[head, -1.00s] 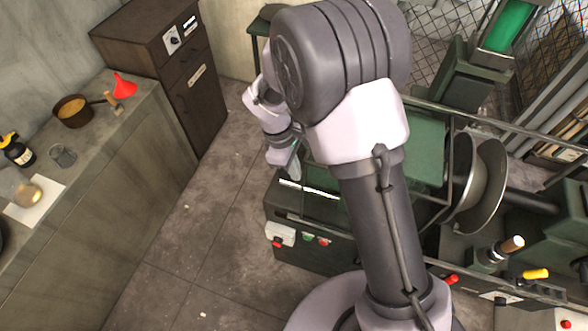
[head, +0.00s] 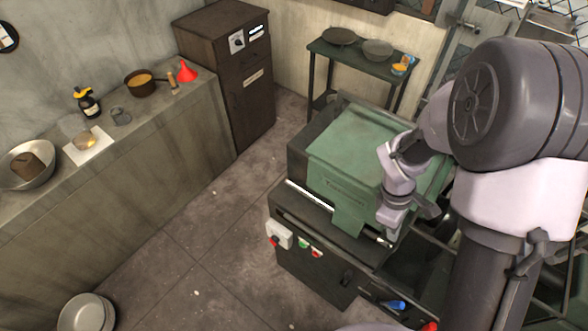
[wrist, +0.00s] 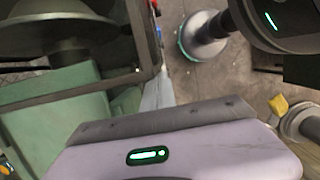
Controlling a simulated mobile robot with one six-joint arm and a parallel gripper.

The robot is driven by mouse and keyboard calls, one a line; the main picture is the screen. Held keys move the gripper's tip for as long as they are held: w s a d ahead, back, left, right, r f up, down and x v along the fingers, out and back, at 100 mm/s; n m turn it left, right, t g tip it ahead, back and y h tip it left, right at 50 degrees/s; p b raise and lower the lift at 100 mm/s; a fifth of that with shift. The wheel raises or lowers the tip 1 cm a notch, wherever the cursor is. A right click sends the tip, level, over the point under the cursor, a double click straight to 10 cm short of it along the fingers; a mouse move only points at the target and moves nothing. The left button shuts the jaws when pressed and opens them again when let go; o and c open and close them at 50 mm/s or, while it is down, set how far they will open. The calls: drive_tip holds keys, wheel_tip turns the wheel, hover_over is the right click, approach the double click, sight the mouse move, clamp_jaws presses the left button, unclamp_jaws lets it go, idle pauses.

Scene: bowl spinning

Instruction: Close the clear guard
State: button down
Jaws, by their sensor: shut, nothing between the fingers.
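The clear guard seems to be the dark-framed see-through panel at the left of the wrist view; its lower bar (wrist: 70,92) crosses in front of a round metal disc (wrist: 60,35). In the head view the guard cannot be made out, and my arm hides much of that side. My gripper (head: 390,222) points down over the front right of the green machine cover (head: 350,160). It is shut and empty. Its grey tip (wrist: 155,95) seems to show beside the guard frame in the wrist view; contact cannot be told.
The machine's front carries a white switch box (head: 279,233) and coloured buttons. A counter (head: 150,170) with a pan and bottle runs along the left. A brown cabinet (head: 225,80) and green side table (head: 365,65) stand behind. The floor between counter and machine is clear.

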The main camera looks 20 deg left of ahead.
sight(419, 248)
drive_tip(key=d, duration=0.2)
drive_tip(key=s+d, duration=0.1)
drive_tip(key=d, duration=0.1)
drive_tip(key=s+d, duration=0.1)
drive_tip(key=d, duration=0.1)
drive_tip(key=shift+s+d, duration=0.25)
drive_tip(key=shift+d, duration=0.1)
